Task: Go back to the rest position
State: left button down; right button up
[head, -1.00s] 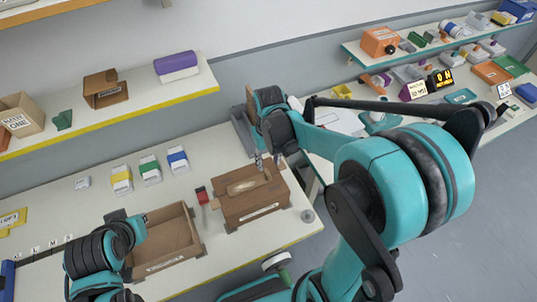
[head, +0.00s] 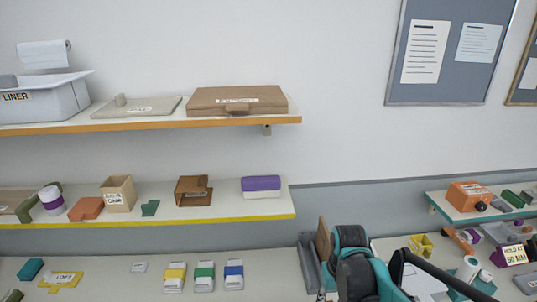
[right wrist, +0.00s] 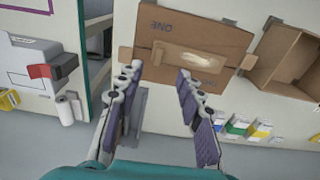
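My right gripper (right wrist: 157,82) shows in the right wrist view with its two purple-padded fingers well apart and nothing between them. A brown cardboard box (right wrist: 232,45) marked ONE, upside down in this view, lies just beyond the fingertips; I cannot tell whether they touch it. In the head view only the teal and black wrist of my right arm (head: 352,262) shows at the bottom edge, and its fingers are mostly cut off. My left gripper is not in view.
An open brown tray (right wrist: 290,62) stands beside the box. A red-handled item (right wrist: 52,68) is at left. Yellow, green and blue-banded packs (head: 204,277) stand on the bench. A yellow-edged shelf (head: 240,217) and an orange-edged shelf (head: 150,127) hang above.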

jog(key=s+a+f+t+b, duration=0.1)
jog(key=s+f+t+b, duration=0.5)
jog(key=s+f+b, duration=0.3)
jog(key=f+b, duration=0.1)
jog(key=b, duration=0.3)
jog(key=shift+a+t, duration=0.4)
jog(key=shift+r, duration=0.1)
